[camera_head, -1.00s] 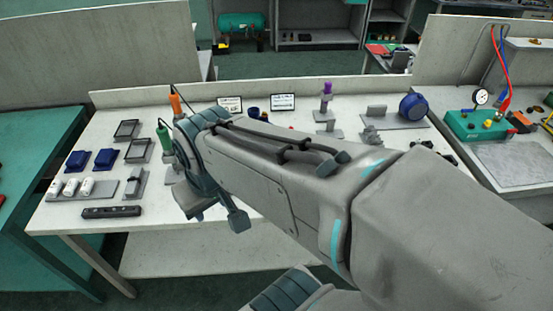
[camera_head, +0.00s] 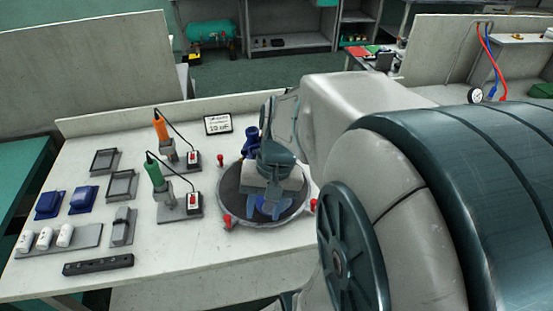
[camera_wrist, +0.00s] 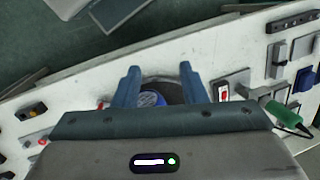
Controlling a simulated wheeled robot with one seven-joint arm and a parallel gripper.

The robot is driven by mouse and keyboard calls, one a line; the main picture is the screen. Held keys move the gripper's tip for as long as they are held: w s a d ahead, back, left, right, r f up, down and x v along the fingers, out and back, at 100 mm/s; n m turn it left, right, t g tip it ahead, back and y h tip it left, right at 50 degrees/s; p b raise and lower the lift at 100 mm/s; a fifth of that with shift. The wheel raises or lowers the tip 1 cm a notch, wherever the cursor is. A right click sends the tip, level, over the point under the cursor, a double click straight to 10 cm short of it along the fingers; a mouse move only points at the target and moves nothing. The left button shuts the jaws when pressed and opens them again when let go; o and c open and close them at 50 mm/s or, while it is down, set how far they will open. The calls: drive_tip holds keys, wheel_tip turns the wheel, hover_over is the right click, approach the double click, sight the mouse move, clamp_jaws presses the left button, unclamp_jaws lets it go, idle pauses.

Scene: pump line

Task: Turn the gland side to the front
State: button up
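A round dark turntable (camera_head: 234,200) with a light rim and red knobs (camera_head: 227,222) lies on the bench. A dark blue part (camera_head: 250,140), apparently of the pump, stands up at its back, just left of my wrist. My gripper (camera_head: 268,210) points down over the turntable and hides much of it. In the wrist view my gripper (camera_wrist: 160,75) has its two fingers spread apart. A blue round part (camera_wrist: 151,99) shows between them, below the palm, with no clear contact. I cannot make out the gland side.
Left of the turntable stand an orange-handled tool (camera_head: 160,129) and a green-handled tool (camera_head: 155,174) with cords. Blue blocks, trays and white cylinders (camera_head: 45,238) lie farther left.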

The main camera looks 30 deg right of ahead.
drive_tip(key=s+d+f+m+t+y+b, duration=0.1)
drive_tip(key=d+f+m+t+y+b, duration=0.1)
drive_tip(key=d+f+m+t, duration=0.3)
drive_tip(key=s+d+f+m+t+y+b, duration=0.1)
drive_tip(key=s+d+f+m+t+b, duration=0.1)
drive_tip(key=d+f+m+t, duration=0.3)
drive_tip(key=s+d+f+m+t+y+b, duration=0.2)
drive_tip(key=d+f+m+t, duration=0.4)
drive_tip(key=d+m, duration=0.8)
drive_tip(key=shift+s+d+f+m+y+b, duration=0.1)
drive_tip(key=shift+d+f+m+y+b, duration=0.1)
drive_tip(key=shift+d+f+b, duration=0.45)
drive_tip(key=shift+s+d+f+m+y+b, duration=0.1)
drive_tip(key=shift+d+f+m, duration=0.15)
drive_tip(key=shift+f, duration=0.75)
drive_tip(key=p+x, duration=0.1)
drive_tip(key=x, duration=1.2)
drive_tip(key=shift+w+a, duration=0.15)
drive_tip(key=shift+w, duration=0.1)
drive_tip(key=shift+p, duration=0.3)
clamp_jaws()
